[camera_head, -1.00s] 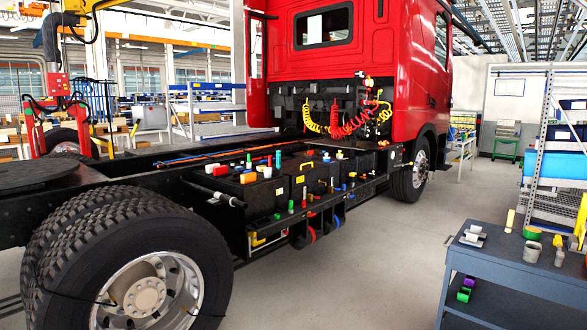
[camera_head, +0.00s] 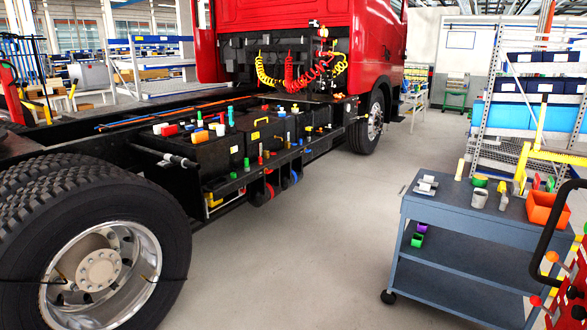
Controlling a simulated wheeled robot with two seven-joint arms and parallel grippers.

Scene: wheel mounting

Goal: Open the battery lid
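The black battery boxes (camera_head: 222,146) sit on the side of the red truck's frame, between the rear wheel and the cab. Colored caps and small parts lie on top of them. A yellow handle (camera_head: 261,121) shows on the top of one box. I cannot tell for sure which part is the battery lid. Neither of my grippers shows in the head view.
A rear wheel (camera_head: 95,250) fills the lower left. A blue-grey cart (camera_head: 440,201) with tools and an orange bin (camera_head: 546,208) stands at the right. A shelf rack (camera_head: 530,110) is behind it. The floor (camera_head: 290,260) between truck and cart is clear.

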